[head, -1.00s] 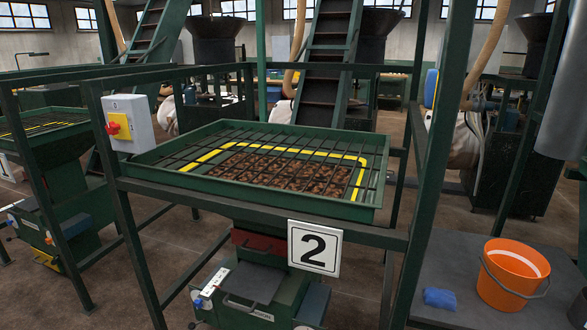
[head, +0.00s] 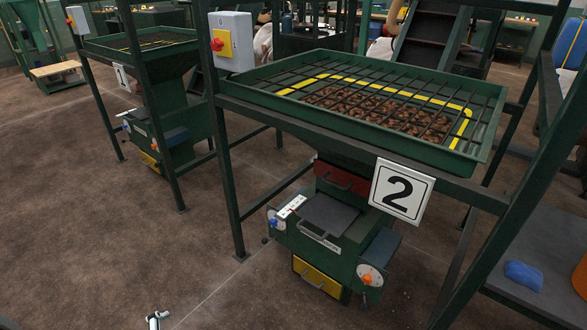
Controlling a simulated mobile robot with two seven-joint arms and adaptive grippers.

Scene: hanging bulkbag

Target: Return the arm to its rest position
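A small pale and dark piece (head: 156,319) shows at the bottom edge of the head view, left of centre. It looks like the tip of my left gripper, over bare floor and apart from the machines. Too little of it shows to tell whether it is open or shut. My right gripper is not in view. The rest of both arms is hidden below or outside the frame.
A green hopper stand with a number 2 sign (head: 401,190) and gridded tray (head: 488,143) stands right of centre. A switch box (head: 232,42) is on its post. A blue cloth (head: 523,276) and part of an orange bucket (head: 580,277) are at right. Brown floor (head: 90,240) is clear at left.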

